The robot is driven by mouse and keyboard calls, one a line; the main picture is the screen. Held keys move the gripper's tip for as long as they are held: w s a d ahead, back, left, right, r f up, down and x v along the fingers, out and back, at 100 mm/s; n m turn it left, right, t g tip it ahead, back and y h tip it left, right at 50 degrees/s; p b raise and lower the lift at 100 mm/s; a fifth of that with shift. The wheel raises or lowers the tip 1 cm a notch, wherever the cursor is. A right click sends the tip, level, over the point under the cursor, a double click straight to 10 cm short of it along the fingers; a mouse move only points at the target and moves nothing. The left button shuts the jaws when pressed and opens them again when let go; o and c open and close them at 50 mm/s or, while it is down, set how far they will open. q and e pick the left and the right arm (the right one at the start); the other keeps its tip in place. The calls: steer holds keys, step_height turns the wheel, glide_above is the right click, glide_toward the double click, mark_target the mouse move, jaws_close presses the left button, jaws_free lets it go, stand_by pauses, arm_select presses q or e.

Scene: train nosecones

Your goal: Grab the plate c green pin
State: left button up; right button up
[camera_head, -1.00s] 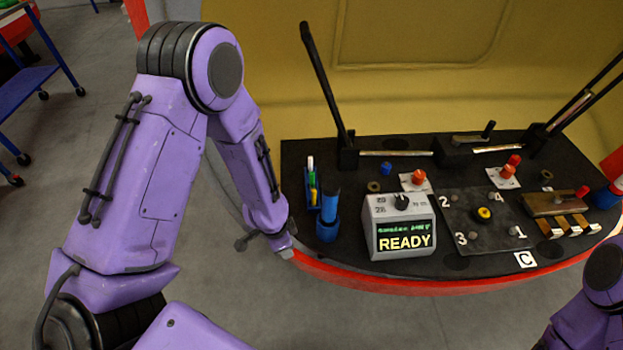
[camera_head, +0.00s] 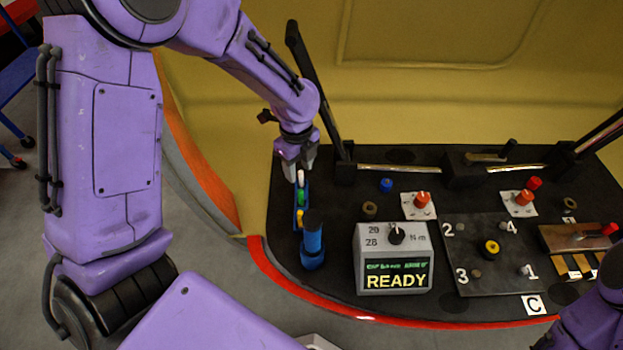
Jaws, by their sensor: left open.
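The green pin (camera_head: 301,197) stands in a narrow blue holder (camera_head: 306,222) at the left end of the black console, between a white pin (camera_head: 301,177) and a yellow pin (camera_head: 299,218). My left gripper (camera_head: 297,172) is open, just above the far end of the holder, close to the white pin's top. I cannot tell whether it touches that pin. Plate C (camera_head: 500,279) is a dark plate on the right of the console, with numbered corners 1 to 4, a yellow-and-black centre knob (camera_head: 491,248) and a "C" label (camera_head: 534,305). My right gripper is out of view.
A tall black lever (camera_head: 316,90) rises behind the holder. Red knobs on white plates (camera_head: 419,205) stand farther back.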

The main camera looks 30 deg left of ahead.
mark_target(300, 191)
arm_select(q)
steer(key=f, duration=1)
steer(key=shift+s+d+f, duration=0.1)
steer(key=shift+s+d, duration=0.1)
steer(key=shift+s, duration=0.05)
jaws_close()
